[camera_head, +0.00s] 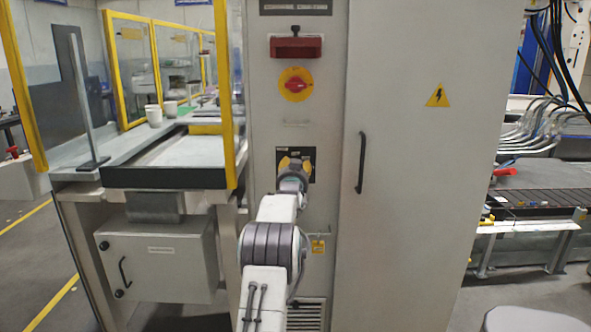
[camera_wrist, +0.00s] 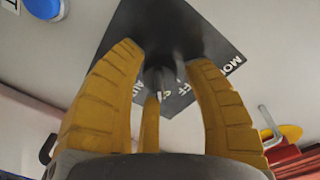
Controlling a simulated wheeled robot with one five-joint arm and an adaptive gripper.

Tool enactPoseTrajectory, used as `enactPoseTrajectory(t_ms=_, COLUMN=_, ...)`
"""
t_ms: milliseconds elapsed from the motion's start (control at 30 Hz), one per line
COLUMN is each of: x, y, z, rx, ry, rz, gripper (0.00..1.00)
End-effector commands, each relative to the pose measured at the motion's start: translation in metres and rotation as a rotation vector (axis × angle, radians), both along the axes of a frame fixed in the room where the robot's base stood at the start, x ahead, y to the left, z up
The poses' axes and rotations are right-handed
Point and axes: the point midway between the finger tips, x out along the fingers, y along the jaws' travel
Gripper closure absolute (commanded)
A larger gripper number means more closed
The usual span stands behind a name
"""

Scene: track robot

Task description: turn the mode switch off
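The mode switch is a small dark knob (camera_wrist: 158,79) on a black label plate (camera_wrist: 172,27); in the head view the plate (camera_head: 310,154) sits on the grey cabinet front. White lettering partly shows, with "OFF" and "AUTO" readable in part; which mark the knob points at I cannot tell. My gripper (camera_wrist: 165,58) has yellow fingers spread on both sides of the knob, with a third finger below it. A gap shows between the outer fingers and the knob. In the head view my gripper (camera_head: 295,164) is in front of the plate and hides the knob.
Above the plate are a red rotary switch (camera_head: 295,85) on a yellow disc and a red part (camera_head: 295,47). A door handle (camera_head: 361,163) stands to the right. A blue button (camera_wrist: 43,6) shows in the wrist view. A yellow-framed guard (camera_head: 226,95) is close on the left.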

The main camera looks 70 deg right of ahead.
Motion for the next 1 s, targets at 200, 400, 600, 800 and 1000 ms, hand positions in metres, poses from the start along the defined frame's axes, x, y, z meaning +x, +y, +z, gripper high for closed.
enactPoseTrajectory(t_ms=200, x=0.0001, y=0.0001, z=0.0001, rx=0.000, ry=0.000, rz=0.000, gripper=0.75)
enactPoseTrajectory(t_ms=400, x=0.0005, y=0.0002, z=0.0000, rx=-0.001, ry=0.000, rz=0.001, gripper=0.93)
enactPoseTrajectory(t_ms=600, x=0.0009, y=0.0002, z=-0.0007, rx=-0.004, ry=0.009, rz=0.002, gripper=1.00)
enactPoseTrajectory(t_ms=800, x=0.0014, y=0.0003, z=-0.0041, rx=-0.056, ry=0.157, rz=0.000, gripper=1.00)
enactPoseTrajectory(t_ms=1000, x=0.0022, y=0.0006, z=-0.0052, rx=-0.114, ry=0.328, rz=-0.002, gripper=1.00)
